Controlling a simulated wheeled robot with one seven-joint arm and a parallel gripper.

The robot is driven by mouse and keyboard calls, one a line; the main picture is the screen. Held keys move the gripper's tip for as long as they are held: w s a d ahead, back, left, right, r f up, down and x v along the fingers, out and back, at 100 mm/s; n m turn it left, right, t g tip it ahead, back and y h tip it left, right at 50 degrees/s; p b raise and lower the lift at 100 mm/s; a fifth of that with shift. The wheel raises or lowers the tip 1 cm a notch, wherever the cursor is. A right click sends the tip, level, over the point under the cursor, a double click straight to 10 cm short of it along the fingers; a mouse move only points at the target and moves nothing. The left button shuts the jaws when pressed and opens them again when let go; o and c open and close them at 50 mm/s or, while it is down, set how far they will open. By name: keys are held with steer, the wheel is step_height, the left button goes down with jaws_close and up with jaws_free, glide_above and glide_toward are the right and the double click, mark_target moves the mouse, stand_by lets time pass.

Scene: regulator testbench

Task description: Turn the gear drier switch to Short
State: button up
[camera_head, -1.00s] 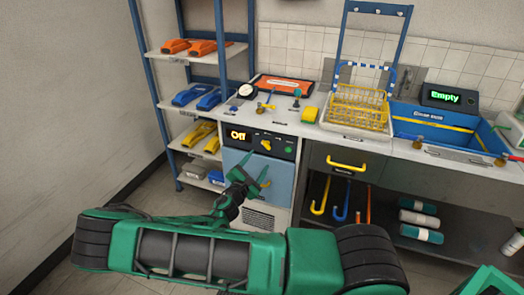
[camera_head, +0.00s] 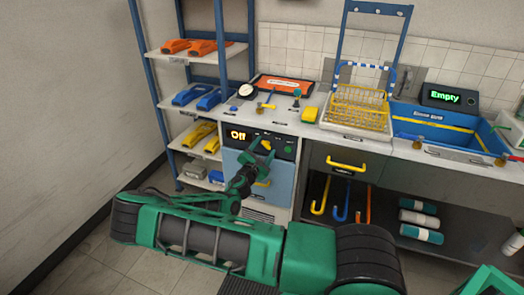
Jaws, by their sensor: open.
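The gear drier (camera_head: 284,185) has a pale blue door and a black control panel under the worktop. The yellow switch (camera_head: 266,144) is on the panel to the right of the display. A green button (camera_head: 289,150) is at the panel's right end. My gripper (camera_head: 259,149) is open, in front of the panel at the switch, its green fingers partly covering the panel around it. I cannot tell whether the fingers touch the switch or are around it. The switch's marks are too small to read.
A blue shelf rack (camera_head: 171,85) with coloured tools stands at the left. The worktop (camera_head: 375,140) above holds a yellow basket (camera_head: 357,108), a blue sink (camera_head: 440,125) and small fittings. A drawer with a yellow handle (camera_head: 346,164) is to the right of the drier.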

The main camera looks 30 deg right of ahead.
steer(key=shift+c, duration=0.3)
steer(key=c, duration=1)
steer(key=shift+a, duration=0.4)
steer(key=shift+d, duration=0.4)
steer(key=shift+m, duration=0.4)
steer(key=shift+d+m, duration=0.1)
steer(key=shift+m, duration=0.5)
steer(key=m, duration=0.4)
steer(key=shift+s+d+m, duration=0.1)
steer(key=shift+m, duration=1.7)
